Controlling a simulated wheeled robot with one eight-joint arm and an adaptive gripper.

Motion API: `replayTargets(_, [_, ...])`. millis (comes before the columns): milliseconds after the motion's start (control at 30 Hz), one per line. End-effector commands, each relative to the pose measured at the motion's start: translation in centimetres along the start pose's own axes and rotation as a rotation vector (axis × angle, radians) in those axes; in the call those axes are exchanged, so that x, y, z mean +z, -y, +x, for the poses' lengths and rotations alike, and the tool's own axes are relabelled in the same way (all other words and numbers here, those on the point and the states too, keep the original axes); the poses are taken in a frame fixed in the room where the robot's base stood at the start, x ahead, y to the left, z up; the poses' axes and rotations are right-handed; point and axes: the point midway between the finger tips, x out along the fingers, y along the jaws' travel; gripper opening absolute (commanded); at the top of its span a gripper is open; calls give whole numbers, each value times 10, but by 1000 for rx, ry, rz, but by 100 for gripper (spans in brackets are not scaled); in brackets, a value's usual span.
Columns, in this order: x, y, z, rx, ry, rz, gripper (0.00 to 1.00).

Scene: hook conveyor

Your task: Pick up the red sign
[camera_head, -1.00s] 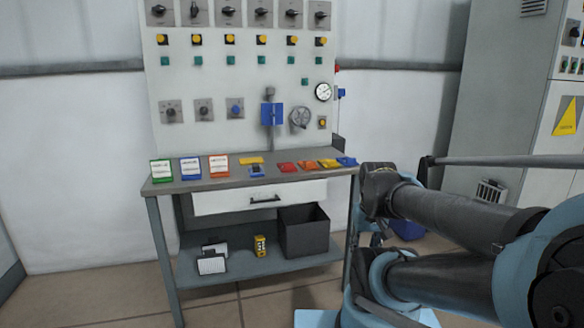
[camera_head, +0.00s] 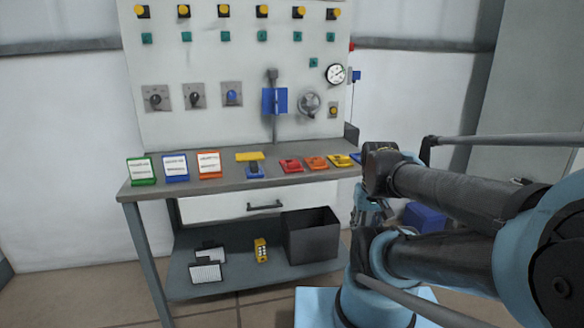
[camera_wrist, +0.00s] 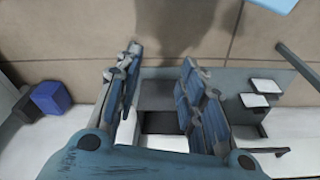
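In the head view a small upright sign with a red-orange frame and white face (camera_head: 209,165) stands on the grey workbench (camera_head: 240,181). It is the rightmost of three, beside a blue-framed sign (camera_head: 175,168) and a green-framed one (camera_head: 141,171). A flat red item (camera_head: 291,166) lies farther right on the bench. In the wrist view my gripper (camera_wrist: 161,57) is open, with its fingers apart and nothing between them. It points down past the bench's right side, away from the signs. In the head view it is mostly hidden by my arm.
A control panel (camera_head: 190,65) with knobs rises behind the bench. A drawer (camera_head: 225,209), black bin (camera_head: 312,236) and yellow box (camera_head: 261,250) are below. A blue box (camera_head: 425,217) stands right.

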Motion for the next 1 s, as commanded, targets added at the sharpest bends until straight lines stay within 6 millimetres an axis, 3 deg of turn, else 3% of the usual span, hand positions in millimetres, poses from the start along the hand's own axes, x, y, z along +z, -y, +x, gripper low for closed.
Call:
replayTargets(200, [0,0,0,0,0,1,37])
replayTargets(267, [5,1,-8,-1,-10,7,37])
replayTargets(367, [-4,3,-18,-3,-6,40,37])
replayTargets(567, [-49,16,-61,-10,21,205,37])
replayTargets(1000, [-177,68,-147,8,94,661,37])
